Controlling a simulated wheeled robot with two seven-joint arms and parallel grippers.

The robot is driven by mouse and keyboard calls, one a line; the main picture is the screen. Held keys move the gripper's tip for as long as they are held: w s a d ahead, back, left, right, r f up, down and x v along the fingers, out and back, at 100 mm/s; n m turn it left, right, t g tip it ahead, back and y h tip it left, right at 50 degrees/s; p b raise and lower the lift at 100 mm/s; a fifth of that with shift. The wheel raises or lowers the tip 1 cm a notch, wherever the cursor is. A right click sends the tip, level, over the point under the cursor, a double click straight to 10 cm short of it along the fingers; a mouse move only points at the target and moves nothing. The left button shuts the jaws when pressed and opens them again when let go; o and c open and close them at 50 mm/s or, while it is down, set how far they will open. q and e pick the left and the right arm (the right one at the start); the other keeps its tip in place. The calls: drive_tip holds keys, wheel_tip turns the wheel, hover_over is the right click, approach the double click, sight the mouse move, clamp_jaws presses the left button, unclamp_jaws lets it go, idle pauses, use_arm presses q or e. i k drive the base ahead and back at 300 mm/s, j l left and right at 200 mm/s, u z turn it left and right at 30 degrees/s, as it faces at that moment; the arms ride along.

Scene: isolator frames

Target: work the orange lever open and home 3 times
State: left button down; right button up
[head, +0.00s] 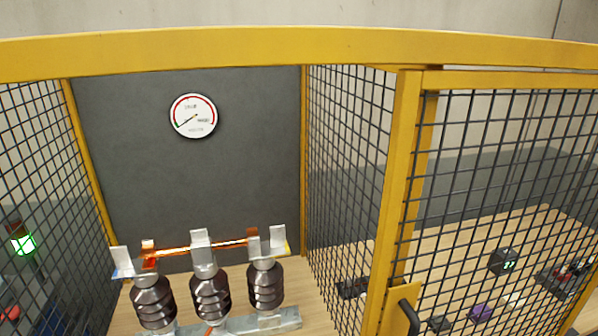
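An orange bar (200,247) lies nearly level across the tops of three dark ribbed insulators in the head view; I take it to be the lever. Its left end is at the upright metal clip by the left insulator (153,302). It passes the middle clip above the middle insulator (210,294) and its right end meets the clip above the right insulator (266,286). A small orange piece (209,331) shows at the bottom edge, mostly cut off. Neither of my grippers is in view.
A yellow frame with wire mesh (345,170) surrounds the insulators. A mesh door (500,180) with a dark handle (409,316) stands at the right. A round gauge (193,116) hangs on the grey back panel. A dark box (503,262) and small items lie behind the right mesh.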

sight(211, 294)
drive_tip(key=l+z, duration=0.45)
drive_tip(key=l, duration=0.2)
drive_tip(key=l+z, duration=0.5)
drive_tip(key=l, duration=0.15)
drive_tip(key=u, duration=1.3)
drive_tip(key=i+l+u, duration=0.1)
drive_tip(key=i+u, duration=0.25)
drive_tip(key=i, duration=0.35)
